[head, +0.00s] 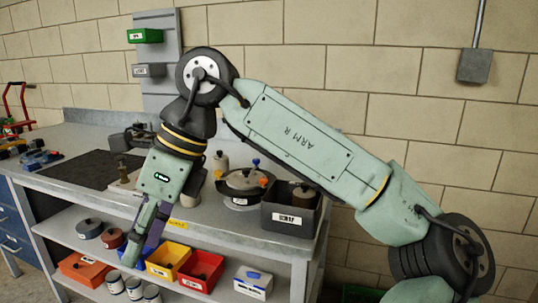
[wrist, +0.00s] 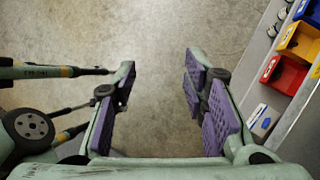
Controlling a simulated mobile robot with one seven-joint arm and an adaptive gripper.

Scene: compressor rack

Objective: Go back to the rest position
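My gripper (head: 142,240) hangs from my raised, bent arm in front of the bench, pointing down towards the floor. It also shows in the wrist view (wrist: 160,72), its purple-padded fingers wide apart. Only bare concrete floor shows between them, and nothing is held. In the head view the gripper overlaps the lower shelf and hides part of it. The shelf's contents lie off to the right in the wrist view, apart from the fingers.
The bench (head: 258,238) carries a dark mat (head: 85,169), a round pot (head: 243,182) and a dark bin (head: 288,216). Its lower shelf holds a yellow bin (head: 168,258), a red bin (head: 201,270) and several cans. A block wall stands behind. Floor below the gripper is clear.

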